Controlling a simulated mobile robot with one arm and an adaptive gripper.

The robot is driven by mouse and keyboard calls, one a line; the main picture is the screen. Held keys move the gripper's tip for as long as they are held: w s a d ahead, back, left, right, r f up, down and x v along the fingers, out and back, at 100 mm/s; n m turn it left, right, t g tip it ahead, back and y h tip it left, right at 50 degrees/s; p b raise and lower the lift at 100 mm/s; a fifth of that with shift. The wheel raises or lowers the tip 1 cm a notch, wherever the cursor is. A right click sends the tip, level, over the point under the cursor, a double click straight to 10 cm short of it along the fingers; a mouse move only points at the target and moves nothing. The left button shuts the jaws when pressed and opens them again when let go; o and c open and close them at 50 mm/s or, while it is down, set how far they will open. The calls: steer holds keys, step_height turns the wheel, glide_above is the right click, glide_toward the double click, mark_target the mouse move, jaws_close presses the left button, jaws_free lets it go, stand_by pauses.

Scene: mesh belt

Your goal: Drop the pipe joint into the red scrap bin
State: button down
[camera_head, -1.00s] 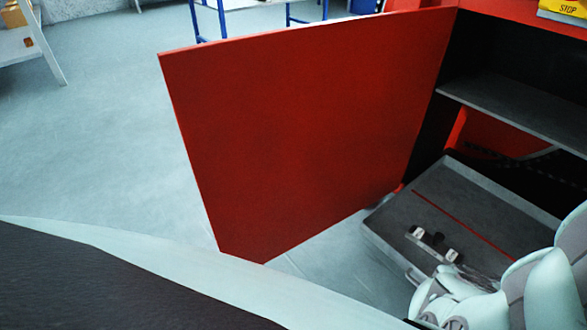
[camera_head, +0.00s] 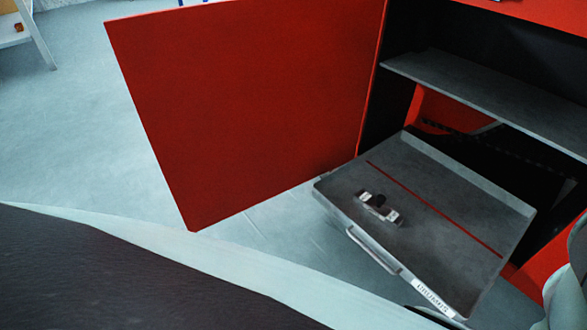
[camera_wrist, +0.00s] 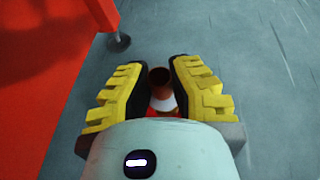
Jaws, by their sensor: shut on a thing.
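My gripper (camera_wrist: 160,91) shows in the wrist view, its two yellow-ridged fingers shut on the pipe joint (camera_wrist: 161,79). The pipe joint is a small brown tube with a dark open end facing up in the picture and a pale part below it. It is held above the grey floor. In the head view the gripper and the pipe joint are out of frame; only part of my arm shows at the right edge. No red scrap bin can be made out for certain.
An open red door (camera_head: 250,110) belongs to a red and black cabinet with a grey shelf (camera_head: 490,100). A pulled-out grey drawer (camera_head: 440,215) holds a small metal and black part (camera_head: 379,206). In the wrist view, a red panel (camera_wrist: 45,60) and a caster (camera_wrist: 119,42) are at left.

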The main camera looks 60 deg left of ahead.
steer(key=shift+w+f, duration=0.1)
steer(key=shift+f, duration=0.15)
step_height(320, 180, down, 6)
steer(key=a+b, duration=0.2)
steer(key=b, duration=0.3)
steer(key=shift+s+a+f, duration=0.2)
steer(key=shift+s, duration=0.1)
steer(key=c, duration=1)
jaws_free()
steer(key=shift+d, duration=0.2)
steer(key=shift+c, duration=0.2)
steer(key=shift+o, duration=0.4)
steer(key=shift+a, duration=0.1)
steer(key=shift+a+y, duration=0.15)
steer(key=shift+y, duration=0.15)
